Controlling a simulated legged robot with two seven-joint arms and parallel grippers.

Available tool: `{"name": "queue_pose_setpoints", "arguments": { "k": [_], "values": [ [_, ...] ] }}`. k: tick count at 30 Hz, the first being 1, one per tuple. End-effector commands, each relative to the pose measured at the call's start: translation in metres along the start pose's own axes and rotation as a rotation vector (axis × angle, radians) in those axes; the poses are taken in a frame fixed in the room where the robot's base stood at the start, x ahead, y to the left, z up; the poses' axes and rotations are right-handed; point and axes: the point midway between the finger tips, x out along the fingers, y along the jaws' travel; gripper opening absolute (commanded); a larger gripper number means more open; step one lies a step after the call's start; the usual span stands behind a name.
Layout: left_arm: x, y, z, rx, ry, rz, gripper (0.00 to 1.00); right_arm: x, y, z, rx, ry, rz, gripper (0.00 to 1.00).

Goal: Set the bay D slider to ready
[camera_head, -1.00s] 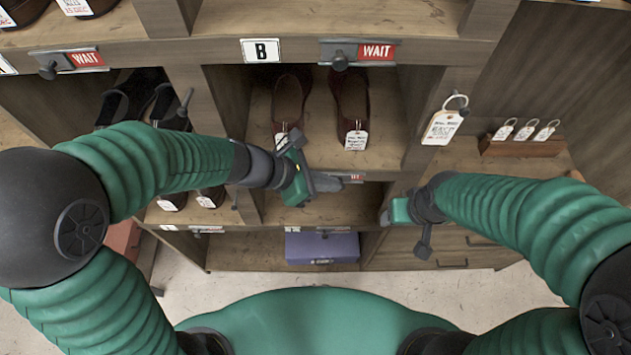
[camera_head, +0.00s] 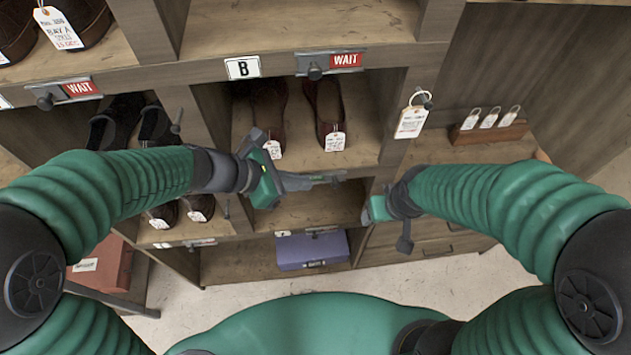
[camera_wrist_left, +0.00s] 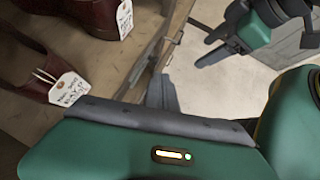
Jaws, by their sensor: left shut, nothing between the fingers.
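My left gripper (camera_head: 318,181) is shut and empty, in front of the rail below the bay marked B. A grey slider plate (camera_head: 335,177) on that rail is mostly covered by its fingers; no letter or state word can be read there. I cannot tell whether the fingers touch the slider. In the left wrist view, a dark finger (camera_wrist_left: 161,95) lies close to the shelf edge.
The slider of bay B (camera_head: 330,62) and another slider at the left (camera_head: 65,93) both read WAIT. Tagged brown shoes (camera_head: 325,110) stand in bay B. A hanging tag (camera_head: 411,120) is on the right post. A purple box (camera_head: 312,250) lies in the lower bay.

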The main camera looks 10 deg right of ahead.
Motion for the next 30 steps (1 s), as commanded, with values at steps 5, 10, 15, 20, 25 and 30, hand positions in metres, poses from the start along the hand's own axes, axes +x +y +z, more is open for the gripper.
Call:
{"name": "queue_pose_setpoints", "arguments": {
  "k": [5,10,15,20,25,30],
  "values": [
    [-0.037,0.001,0.002,0.000,0.003,0.003,0.00,-0.001,0.000,0.000,0.000,-0.001,0.000,0.68],
    [-0.053,-0.001,0.004,0.001,0.005,-0.001,0.00,-0.002,0.000,-0.001,0.000,0.000,0.000,0.68],
    [-0.059,-0.001,0.001,0.000,0.003,-0.001,0.00,-0.002,0.000,-0.001,0.000,0.000,0.000,0.68],
    [-0.060,0.000,-0.001,-0.002,0.001,-0.002,0.00,-0.002,0.000,0.000,0.000,0.000,0.000,0.68],
    [-0.060,0.001,-0.001,-0.001,0.002,-0.003,0.00,-0.002,0.000,0.000,0.000,0.000,0.000,0.68],
    [-0.052,-0.010,-0.050,0.235,0.152,-0.024,0.00,0.007,0.000,0.002,0.000,0.000,0.000,0.68]
  ]
}}
